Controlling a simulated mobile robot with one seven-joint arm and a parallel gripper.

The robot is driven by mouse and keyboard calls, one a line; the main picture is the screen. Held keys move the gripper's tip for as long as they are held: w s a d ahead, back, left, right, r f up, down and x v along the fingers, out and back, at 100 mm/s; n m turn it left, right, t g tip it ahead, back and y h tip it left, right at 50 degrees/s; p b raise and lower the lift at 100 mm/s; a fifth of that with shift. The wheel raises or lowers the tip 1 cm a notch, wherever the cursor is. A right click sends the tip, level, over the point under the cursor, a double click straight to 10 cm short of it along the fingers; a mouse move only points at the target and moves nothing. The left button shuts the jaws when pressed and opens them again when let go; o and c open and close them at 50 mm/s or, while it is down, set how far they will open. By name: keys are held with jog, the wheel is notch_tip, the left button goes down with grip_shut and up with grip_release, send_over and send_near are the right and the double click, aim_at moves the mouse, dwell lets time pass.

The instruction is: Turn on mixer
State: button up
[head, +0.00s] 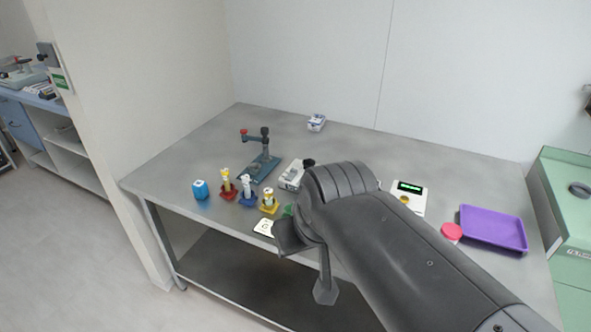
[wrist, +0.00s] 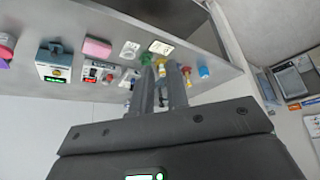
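A small white-grey device with a dark knob-like top (head: 291,174) stands mid-table in the head view, left of my arm; it may be the mixer. In the wrist view, a box with a red part on its front (wrist: 97,74) sits left of my fingers. I cannot tell whether it is the same device, or whether it is switched on. My gripper (wrist: 162,70) shows two fingers with a gap between them and nothing seen held. They point toward the table, overlapping the green and yellow holders in the picture. My arm hides the fingers in the head view.
A scale (head: 408,188), red lid (head: 451,231) and purple tray (head: 493,228) lie right. The table's back is mostly clear.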

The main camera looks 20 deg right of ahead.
jog(key=w+r+n, duration=0.1)
jog(key=w, duration=0.3)
jog(key=w+n, duration=0.1)
jog(key=w, duration=0.3)
jog(key=w+r+y, duration=0.1)
jog(key=w, duration=0.3)
jog(key=shift+d+r+n+g, duration=0.3)
jog(key=shift+d+n+g, duration=0.1)
grip_shut()
jog(key=w+d+f+n+y, duration=0.1)
jog(key=w+d+f+n, duration=0.15)
jog(key=w, duration=0.55)
jog(key=w+d+f+n+y, duration=0.1)
jog(key=w+d, duration=0.3)
jog(key=w, duration=0.3)
jog(key=w+d+f+n+y, duration=0.15)
jog(key=w+d, duration=0.25)
jog(key=w, duration=0.4)
jog(key=w+d+f+n+t+y, duration=0.1)
jog(key=w+d+f+t, duration=0.1)
jog(key=w+d+f, duration=0.6)
jog(key=shift+w+d+f+t, duration=0.35)
jog(key=shift+w+d, duration=0.3)
jog(key=shift+d, duration=0.6)
